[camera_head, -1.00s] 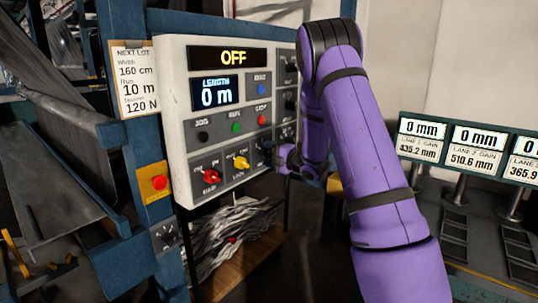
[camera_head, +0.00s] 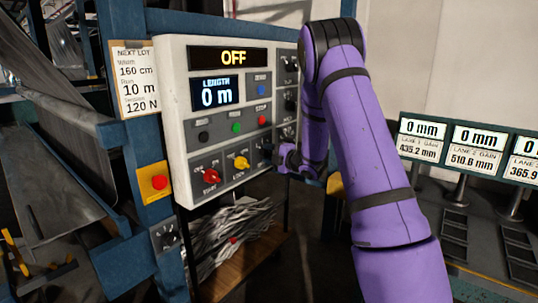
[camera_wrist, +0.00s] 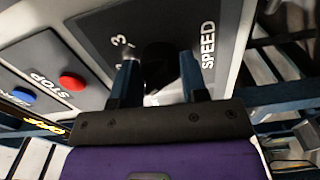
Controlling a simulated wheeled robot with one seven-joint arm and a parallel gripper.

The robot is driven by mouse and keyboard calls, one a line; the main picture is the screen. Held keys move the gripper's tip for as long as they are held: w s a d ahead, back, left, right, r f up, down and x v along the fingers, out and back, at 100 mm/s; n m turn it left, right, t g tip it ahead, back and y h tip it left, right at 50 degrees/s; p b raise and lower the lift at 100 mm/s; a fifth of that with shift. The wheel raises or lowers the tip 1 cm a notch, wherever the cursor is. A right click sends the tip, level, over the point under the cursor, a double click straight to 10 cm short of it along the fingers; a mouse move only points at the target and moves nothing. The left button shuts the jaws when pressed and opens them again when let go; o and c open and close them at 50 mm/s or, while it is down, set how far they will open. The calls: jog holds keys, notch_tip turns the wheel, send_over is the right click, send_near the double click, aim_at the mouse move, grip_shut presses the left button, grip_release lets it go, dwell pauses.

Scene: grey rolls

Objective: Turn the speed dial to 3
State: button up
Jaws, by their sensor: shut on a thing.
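The dark speed dial (camera_wrist: 158,53) is in the wrist view on a dark plate, with the label SPEED (camera_wrist: 207,45) to its right and a printed 3 (camera_wrist: 119,40) to its left. My gripper (camera_wrist: 159,62) has its two blue fingers on either side of the dial and is shut on it. The dial's pointer cannot be made out. In the head view my gripper is at the lower right of the white control panel (camera_head: 174,100), largely behind my purple arm, which hides the dial. The panel's top display (camera_head: 228,57) reads OFF.
The length display (camera_head: 215,93) reads 0 m. A red knob (camera_head: 210,175), a yellow knob (camera_head: 241,162) and several buttons sit left of my gripper. A red button on a yellow box (camera_head: 159,183) is further left. Gain readouts (camera_head: 474,138) stand at right.

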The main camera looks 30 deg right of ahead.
jog(key=m, duration=0.8)
jog(key=shift+m, duration=0.3)
jog(key=m, duration=0.4)
jog(key=shift+d+m, duration=0.1)
jog(key=shift+m, duration=0.2)
jog(key=shift+f+m, duration=0.1)
jog(key=shift+m, duration=1.7)
jog(key=o, duration=0.9)
jog(key=shift+s, duration=0.1)
